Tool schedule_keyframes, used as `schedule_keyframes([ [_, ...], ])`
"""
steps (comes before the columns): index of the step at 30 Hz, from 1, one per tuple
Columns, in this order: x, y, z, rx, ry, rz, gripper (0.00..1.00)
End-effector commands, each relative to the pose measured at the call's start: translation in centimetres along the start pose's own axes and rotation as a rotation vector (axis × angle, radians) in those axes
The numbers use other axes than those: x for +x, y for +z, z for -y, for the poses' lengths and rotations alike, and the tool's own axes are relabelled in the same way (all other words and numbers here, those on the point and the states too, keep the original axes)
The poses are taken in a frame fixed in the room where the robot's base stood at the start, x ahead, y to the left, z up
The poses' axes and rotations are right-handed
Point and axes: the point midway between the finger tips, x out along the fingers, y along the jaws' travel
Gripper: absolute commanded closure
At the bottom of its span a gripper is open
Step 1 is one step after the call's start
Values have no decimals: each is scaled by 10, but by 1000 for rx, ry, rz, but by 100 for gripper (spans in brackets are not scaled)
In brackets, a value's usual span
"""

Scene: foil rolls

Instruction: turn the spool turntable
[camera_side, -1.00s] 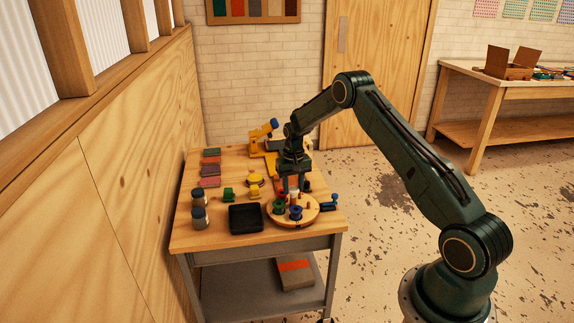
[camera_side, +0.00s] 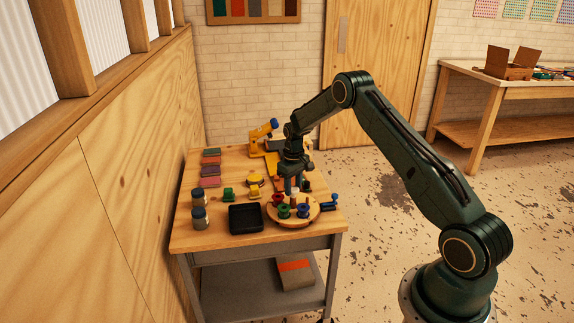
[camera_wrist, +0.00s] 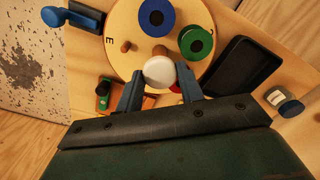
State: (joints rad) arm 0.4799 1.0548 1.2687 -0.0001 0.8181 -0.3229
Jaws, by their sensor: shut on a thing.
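The spool turntable (camera_side: 296,221) is a round wooden disc near the table's front right corner, and its lettered face shows in the wrist view (camera_wrist: 121,24). It carries a green spool (camera_side: 284,212), a blue spool (camera_side: 304,211) and a red spool (camera_side: 277,198). In the wrist view the blue spool (camera_wrist: 157,14) and green spool (camera_wrist: 196,43) stand beyond a bare wooden peg (camera_wrist: 126,46). My gripper (camera_wrist: 160,80) points down over the disc, shut on a white-topped knob (camera_wrist: 159,71). The fingers hide part of the disc behind.
A blue lever piece (camera_side: 329,202) stands at the disc's right edge. A black tray (camera_side: 246,219) lies to its left.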

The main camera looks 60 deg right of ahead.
Motion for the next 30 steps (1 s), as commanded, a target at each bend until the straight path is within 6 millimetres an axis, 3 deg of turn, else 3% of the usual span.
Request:
schedule_keyframes([
  [30,-1,0,0,-509,0,0,100],
])
